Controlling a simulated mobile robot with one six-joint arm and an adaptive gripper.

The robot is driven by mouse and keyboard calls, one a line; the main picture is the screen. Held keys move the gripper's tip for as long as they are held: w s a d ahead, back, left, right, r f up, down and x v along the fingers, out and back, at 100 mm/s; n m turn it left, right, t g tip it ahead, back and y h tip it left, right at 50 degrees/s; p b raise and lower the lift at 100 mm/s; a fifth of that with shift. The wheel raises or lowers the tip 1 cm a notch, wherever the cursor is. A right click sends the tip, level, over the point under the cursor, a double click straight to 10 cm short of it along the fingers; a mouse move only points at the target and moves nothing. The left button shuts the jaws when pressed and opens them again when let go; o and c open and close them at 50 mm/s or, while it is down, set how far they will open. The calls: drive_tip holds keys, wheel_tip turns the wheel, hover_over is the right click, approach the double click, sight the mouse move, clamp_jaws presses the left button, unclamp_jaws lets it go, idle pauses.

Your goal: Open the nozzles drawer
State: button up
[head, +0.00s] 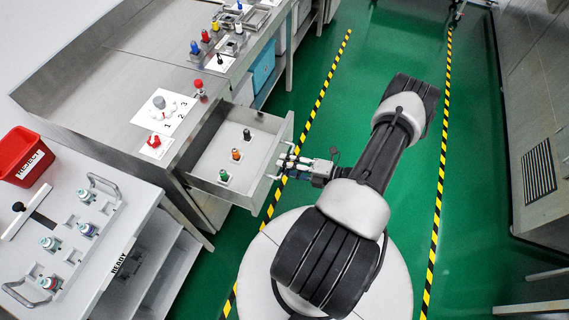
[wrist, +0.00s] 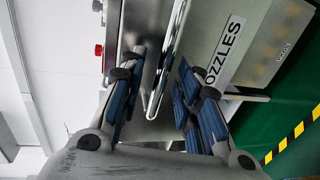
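The nozzles drawer (head: 262,170) stands pulled out from the steel bench in the head view, with its inside showing. Three nozzles stand in it: a black one (head: 247,134), an orange one (head: 236,155) and a green one (head: 223,176). In the wrist view the drawer front (wrist: 262,40) carries a label (wrist: 222,52) partly reading "OZZLES". Its bar handle (wrist: 168,62) lies between the blue-padded fingers of my gripper (wrist: 163,72), with gaps visible beside it. My gripper (head: 288,163) is at the drawer front in the head view, fingers apart.
A white cart (head: 140,215) with a red bin (head: 22,157) stands left of the drawer. The bench top (head: 110,85) holds a numbered white card (head: 165,112) and small coloured parts.

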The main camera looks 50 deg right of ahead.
drive_tip(key=v, duration=1)
drive_tip(key=shift+s, duration=0.35)
drive_tip(key=shift+d, duration=0.1)
